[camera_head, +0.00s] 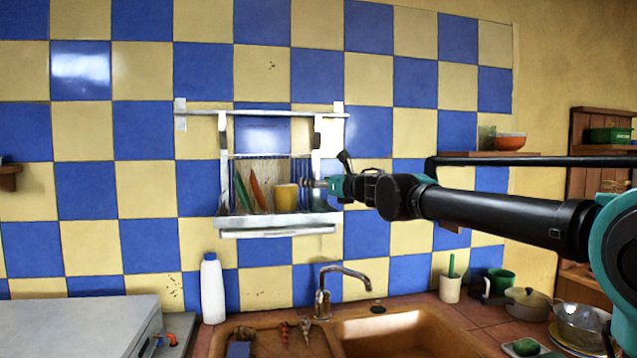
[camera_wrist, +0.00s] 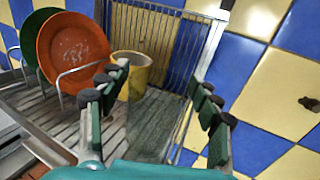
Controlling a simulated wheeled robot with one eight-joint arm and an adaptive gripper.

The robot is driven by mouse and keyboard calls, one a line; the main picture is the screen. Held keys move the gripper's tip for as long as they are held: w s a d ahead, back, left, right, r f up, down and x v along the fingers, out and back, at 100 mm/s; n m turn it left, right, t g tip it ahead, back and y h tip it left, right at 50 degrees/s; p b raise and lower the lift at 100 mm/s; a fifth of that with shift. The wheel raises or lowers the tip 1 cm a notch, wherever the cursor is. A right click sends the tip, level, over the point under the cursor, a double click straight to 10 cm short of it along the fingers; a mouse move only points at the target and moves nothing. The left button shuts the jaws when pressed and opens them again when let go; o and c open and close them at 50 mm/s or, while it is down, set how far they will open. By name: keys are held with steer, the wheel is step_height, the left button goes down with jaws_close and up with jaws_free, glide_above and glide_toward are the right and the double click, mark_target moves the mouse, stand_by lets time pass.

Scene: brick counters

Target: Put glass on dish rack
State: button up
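The dish rack (camera_head: 280,219) hangs on the tiled wall above the sink; its slatted tray (camera_wrist: 65,125) fills much of the wrist view. A see-through greenish glass (camera_wrist: 155,128) appears upright on the slats, between the fingers of my gripper (camera_wrist: 162,85). The fingers are spread, with a visible gap on each side of the glass. In the head view my gripper (camera_head: 322,184) reaches into the rack's right side; I cannot make out the glass there.
A yellow mug (camera_wrist: 131,72) stands close to the left finger. An orange plate (camera_wrist: 72,52) and a green plate (camera_wrist: 38,38) stand further left. The rack's wire side is close on the right. A wall shelf (camera_head: 487,154) holds an orange bowl (camera_head: 510,142).

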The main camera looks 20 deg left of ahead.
steer(key=shift+o, duration=0.4)
steer(key=shift+r, duration=0.2)
steer(key=v, duration=1.2)
